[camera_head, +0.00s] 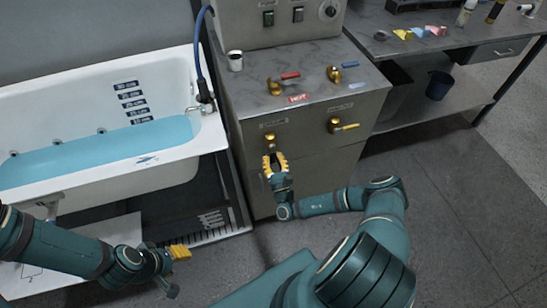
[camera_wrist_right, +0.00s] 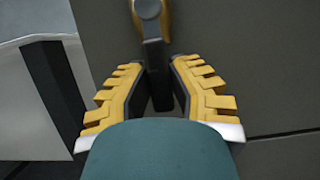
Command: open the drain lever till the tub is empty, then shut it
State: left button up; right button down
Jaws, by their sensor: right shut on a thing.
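The tub (camera_head: 190,150) is white and holds blue water (camera_head: 95,150), its surface near the lowest marks of the depth scale (camera_head: 132,100). A brass valve (camera_head: 270,138) with a dark lever sits on the left of the cabinet front; its label is too small to read. In the right wrist view the dark lever (camera_wrist_right: 154,58) hangs down from the brass valve body (camera_wrist_right: 150,8). My right gripper (camera_head: 275,165) is shut on this lever, its yellow fingers (camera_wrist_right: 158,90) on either side. My left gripper (camera_head: 180,252) is low in front of the tub; its jaw opening is unclear.
A second front valve with a yellow handle (camera_head: 346,127) is to the right. Red-handled (camera_head: 289,76) and blue-handled (camera_head: 348,65) taps and a cup (camera_head: 235,60) are on the cabinet top. A side bench (camera_head: 450,45) stands right. The floor (camera_head: 450,200) at right is clear.

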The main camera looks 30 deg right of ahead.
jog(key=shift+r, duration=0.1)
jog(key=c, duration=0.9)
grip_release()
jog(key=shift+o, duration=0.2)
jog(key=v, duration=1.2)
